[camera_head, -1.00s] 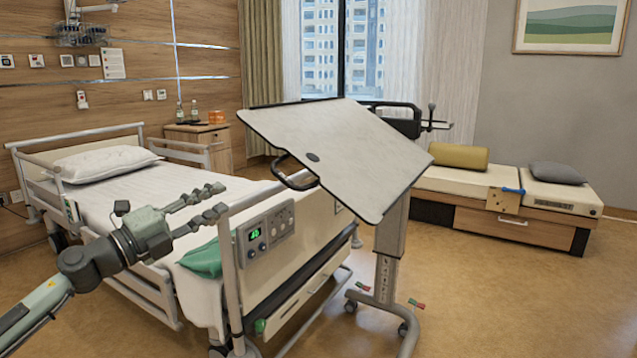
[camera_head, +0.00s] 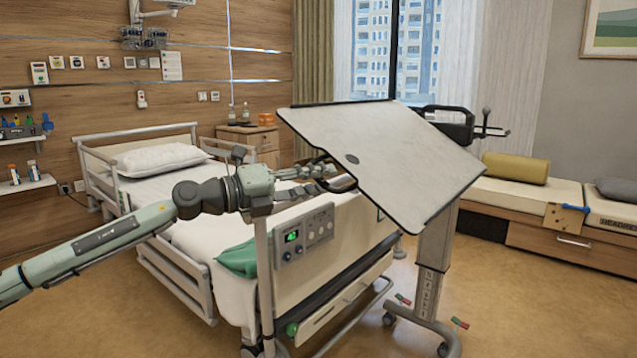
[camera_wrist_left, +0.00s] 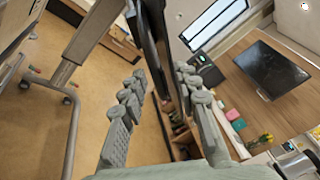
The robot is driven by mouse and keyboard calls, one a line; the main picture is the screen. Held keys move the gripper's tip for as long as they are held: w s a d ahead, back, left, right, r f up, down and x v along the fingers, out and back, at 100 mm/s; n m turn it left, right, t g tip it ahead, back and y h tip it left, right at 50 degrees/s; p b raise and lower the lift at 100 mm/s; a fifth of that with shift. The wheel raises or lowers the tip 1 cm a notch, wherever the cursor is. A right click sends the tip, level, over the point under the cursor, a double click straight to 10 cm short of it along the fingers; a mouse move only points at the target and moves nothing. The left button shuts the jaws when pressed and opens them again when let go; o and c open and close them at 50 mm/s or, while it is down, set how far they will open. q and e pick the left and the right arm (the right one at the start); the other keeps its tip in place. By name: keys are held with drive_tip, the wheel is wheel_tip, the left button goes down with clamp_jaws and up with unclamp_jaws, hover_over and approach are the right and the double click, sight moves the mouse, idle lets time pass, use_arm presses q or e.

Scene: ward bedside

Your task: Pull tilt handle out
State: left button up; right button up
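The overbed table's pale, dark-edged top (camera_head: 400,150) is tilted, sloping down to the right in the head view. A black loop handle (camera_head: 342,187) sits at its left edge, partly hidden by my fingers. My left gripper (camera_head: 325,177) reaches over the bed's foot end, its fingertips at the handle. In the left wrist view the fingers (camera_wrist_left: 165,105) stand apart, with a dark edge of the table or handle between and beyond them. I cannot tell whether they touch the handle. My right gripper is not in view.
The bed (camera_head: 190,200) with its footboard control panel (camera_head: 304,234) lies under my left arm. The table's wheeled column (camera_head: 432,270) stands right of the footboard. A bench (camera_head: 530,195) with a yellow bolster (camera_head: 516,168) is at the right. The floor at front right is clear.

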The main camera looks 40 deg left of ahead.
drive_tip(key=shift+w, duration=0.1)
use_arm(q)
drive_tip(key=shift+c, duration=0.6)
clamp_jaws()
drive_tip(key=s+p, duration=0.2)
drive_tip(key=p, duration=0.1)
drive_tip(key=shift+s+f, duration=0.15)
drive_tip(key=shift+s, duration=0.1)
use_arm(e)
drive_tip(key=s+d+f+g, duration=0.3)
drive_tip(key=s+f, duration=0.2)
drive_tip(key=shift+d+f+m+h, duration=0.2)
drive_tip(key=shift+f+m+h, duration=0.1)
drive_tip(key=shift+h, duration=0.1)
